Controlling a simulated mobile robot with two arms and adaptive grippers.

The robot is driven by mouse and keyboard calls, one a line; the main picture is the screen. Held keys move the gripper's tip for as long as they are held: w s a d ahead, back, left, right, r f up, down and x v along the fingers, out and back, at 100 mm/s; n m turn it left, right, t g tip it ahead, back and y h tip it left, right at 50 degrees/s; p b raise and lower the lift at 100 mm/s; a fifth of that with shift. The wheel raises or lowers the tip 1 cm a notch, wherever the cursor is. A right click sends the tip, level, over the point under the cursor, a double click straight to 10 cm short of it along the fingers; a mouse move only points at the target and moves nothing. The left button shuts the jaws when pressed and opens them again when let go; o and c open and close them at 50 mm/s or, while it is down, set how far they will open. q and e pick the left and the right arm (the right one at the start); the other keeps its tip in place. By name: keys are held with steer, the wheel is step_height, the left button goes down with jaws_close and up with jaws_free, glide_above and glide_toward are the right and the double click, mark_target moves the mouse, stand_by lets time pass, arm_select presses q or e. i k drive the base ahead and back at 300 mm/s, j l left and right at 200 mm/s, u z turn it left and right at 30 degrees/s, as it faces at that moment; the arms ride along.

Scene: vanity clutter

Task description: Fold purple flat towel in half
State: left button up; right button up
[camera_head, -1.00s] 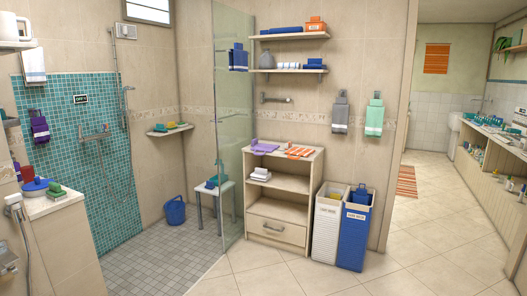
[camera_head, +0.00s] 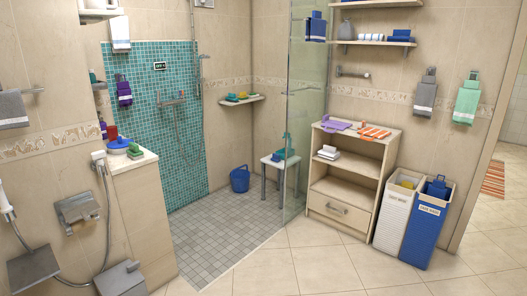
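The purple towel (camera_head: 336,125) lies flat on the top of the light wooden cabinet (camera_head: 349,144), at its left side. It is small and far off, so I cannot make out its edges or any fold clearly. An orange striped towel (camera_head: 374,132) lies to its right on the same top. Neither of my grippers is in view.
A white hamper (camera_head: 394,215) and a blue hamper (camera_head: 426,229) stand right of the cabinet. A glass shower panel (camera_head: 306,110) rises at its left. A white stool (camera_head: 280,163) stands inside the shower. The tiled floor (camera_head: 310,262) before the cabinet is clear.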

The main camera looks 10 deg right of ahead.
mark_target(330, 126)
steer(key=i+l+z, duration=0.3)
steer(key=i, duration=0.3)
steer(key=i+l+z, duration=0.3)
steer(key=i, duration=0.3)
steer(key=i+z, duration=0.3)
steer(key=i, duration=0.35)
